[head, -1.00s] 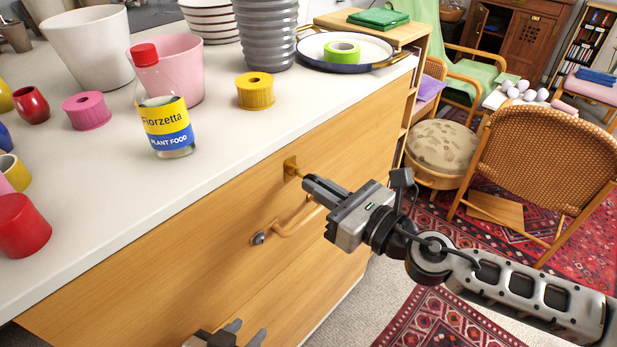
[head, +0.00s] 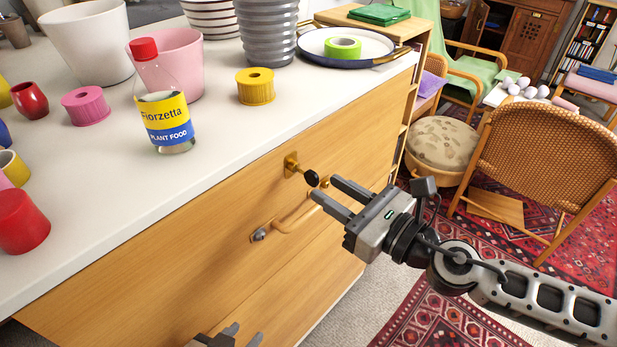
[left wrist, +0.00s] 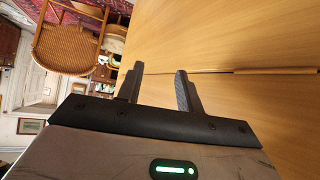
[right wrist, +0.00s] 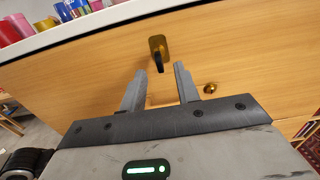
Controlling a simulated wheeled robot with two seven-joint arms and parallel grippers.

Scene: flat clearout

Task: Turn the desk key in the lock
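The desk key (head: 311,177) sticks out of a brass lock plate (head: 291,164) on the wooden drawer front. Its dark head faces outward; in the right wrist view the key (right wrist: 159,62) appears near upright, slightly tilted. My right gripper (head: 323,187) is open and empty, its fingertips just short of the key's head and apart from it. In the right wrist view the key stands beyond the gap between the fingertips (right wrist: 159,70). My left gripper (head: 242,335) is low at the bottom edge of the head view, open and empty, facing the wooden front in the left wrist view (left wrist: 158,72).
A drawer handle (head: 297,218) sits just below the lock. A wicker chair (head: 545,165) stands to the right on the rug.

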